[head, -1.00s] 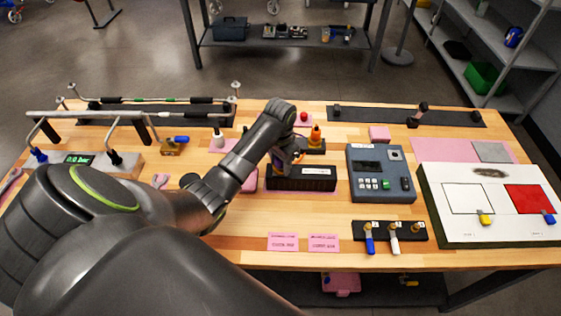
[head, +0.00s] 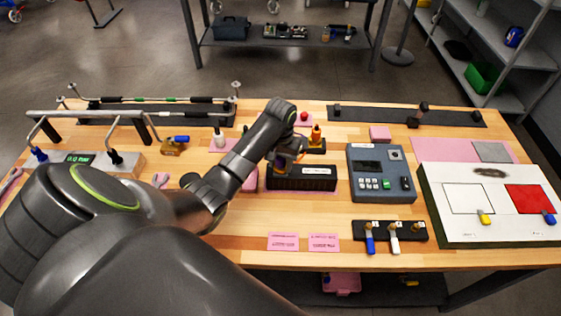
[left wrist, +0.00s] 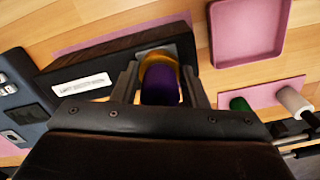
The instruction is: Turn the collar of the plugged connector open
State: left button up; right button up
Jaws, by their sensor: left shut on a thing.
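The plugged connector has a purple body (left wrist: 160,88) and a gold collar (left wrist: 157,57), seen in the left wrist view. It sits in one end of a long black block (head: 302,184) with a white label, which also shows in the left wrist view (left wrist: 105,62). My left gripper (left wrist: 160,76) has one finger on each side of the connector and is shut on it at the collar. In the head view my left gripper (head: 288,158) is at the left end of the block and mostly hides the connector. My right gripper is not in view.
A grey keypad box (head: 380,174) stands right of the block. An orange-topped item (head: 316,134) stands just behind it. Bare wood lies in front, around two pink cards (head: 283,242).

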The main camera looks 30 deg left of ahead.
pick_arm(q)
jog(key=n, duration=1.2)
jog(key=shift+n, duration=0.4)
dwell(0.3)
jog(key=o, duration=1)
